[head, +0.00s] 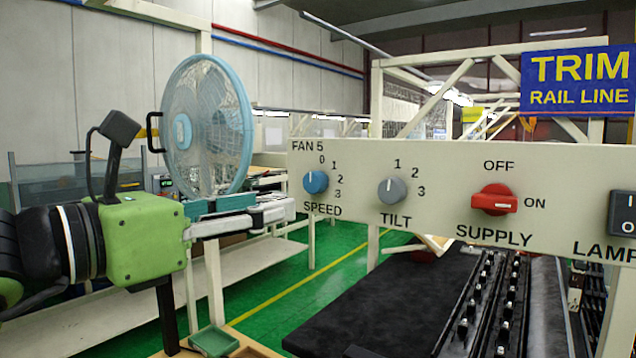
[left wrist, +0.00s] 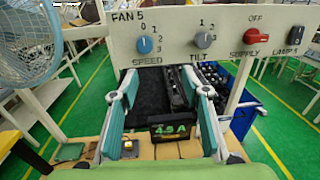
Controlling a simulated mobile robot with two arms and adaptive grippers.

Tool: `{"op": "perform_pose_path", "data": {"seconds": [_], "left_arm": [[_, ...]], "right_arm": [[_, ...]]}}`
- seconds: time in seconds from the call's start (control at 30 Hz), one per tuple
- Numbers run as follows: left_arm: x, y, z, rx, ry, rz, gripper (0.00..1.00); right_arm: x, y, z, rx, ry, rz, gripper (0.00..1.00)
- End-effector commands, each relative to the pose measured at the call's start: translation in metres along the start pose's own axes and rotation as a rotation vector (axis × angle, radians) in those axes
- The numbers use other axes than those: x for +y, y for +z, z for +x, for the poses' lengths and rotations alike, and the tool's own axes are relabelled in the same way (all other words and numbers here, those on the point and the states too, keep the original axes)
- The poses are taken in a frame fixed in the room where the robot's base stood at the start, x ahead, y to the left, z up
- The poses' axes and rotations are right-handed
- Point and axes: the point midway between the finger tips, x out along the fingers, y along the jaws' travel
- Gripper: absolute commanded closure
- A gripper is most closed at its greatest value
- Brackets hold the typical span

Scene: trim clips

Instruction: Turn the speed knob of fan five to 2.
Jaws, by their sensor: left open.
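The blue speed knob (head: 315,182) is on the cream panel (head: 440,160) under the label FAN 5, with marks 0, 1, 2 and 3 around its upper right. Its white line points about straight up, near 0. The knob also shows in the left wrist view (left wrist: 145,45), ahead of the fingers. My left gripper (head: 288,210) is just left of and a little below the knob in the head view. Its two fingers (left wrist: 168,88) are spread apart with nothing between them, and they do not appear to touch the knob. My right gripper is not in view.
The grey tilt knob (head: 391,190), the red supply knob (head: 494,199) turned toward ON, and the black lamp switch (head: 622,213) share the panel. A blue caged fan (head: 205,125) stands behind my left arm. A display reading 4.9 A (left wrist: 172,132) sits below the panel.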

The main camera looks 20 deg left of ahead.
Motion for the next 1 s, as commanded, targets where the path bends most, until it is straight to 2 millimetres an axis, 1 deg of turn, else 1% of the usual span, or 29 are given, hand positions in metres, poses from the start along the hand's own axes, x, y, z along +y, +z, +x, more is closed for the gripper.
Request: {"op": "perform_pose_path", "data": {"seconds": [0.03, 0.1, 0.17, 0.23, 0.37, 0.6, 0.7, 0.83, 1.0], "left_arm": [[0.009, 0.006, -0.005, -0.009, 0.043, 0.011, 0.57], [0.017, 0.010, -0.007, -0.015, 0.077, 0.016, 0.57], [0.020, 0.012, -0.004, -0.016, 0.089, 0.017, 0.57], [0.021, 0.013, 0.003, -0.014, 0.090, 0.015, 0.57], [0.022, 0.015, 0.027, -0.011, 0.087, 0.013, 0.57], [0.026, 0.015, 0.079, -0.010, 0.084, 0.015, 0.57], [0.028, 0.016, 0.098, -0.012, 0.084, 0.014, 0.57], [0.029, 0.015, 0.115, -0.013, 0.084, 0.015, 0.57], [0.030, 0.013, 0.127, -0.014, 0.085, 0.017, 0.57]], "right_arm": [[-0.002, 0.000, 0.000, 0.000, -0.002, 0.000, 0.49], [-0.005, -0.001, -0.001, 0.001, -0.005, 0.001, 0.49], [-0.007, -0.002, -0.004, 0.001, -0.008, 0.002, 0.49], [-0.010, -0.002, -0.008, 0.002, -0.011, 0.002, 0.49], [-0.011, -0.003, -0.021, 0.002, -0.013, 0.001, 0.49], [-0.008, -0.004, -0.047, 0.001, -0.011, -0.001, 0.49], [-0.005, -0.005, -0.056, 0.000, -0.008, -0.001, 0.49], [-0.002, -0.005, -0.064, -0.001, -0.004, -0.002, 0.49], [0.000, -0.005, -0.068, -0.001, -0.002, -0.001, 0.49]]}}
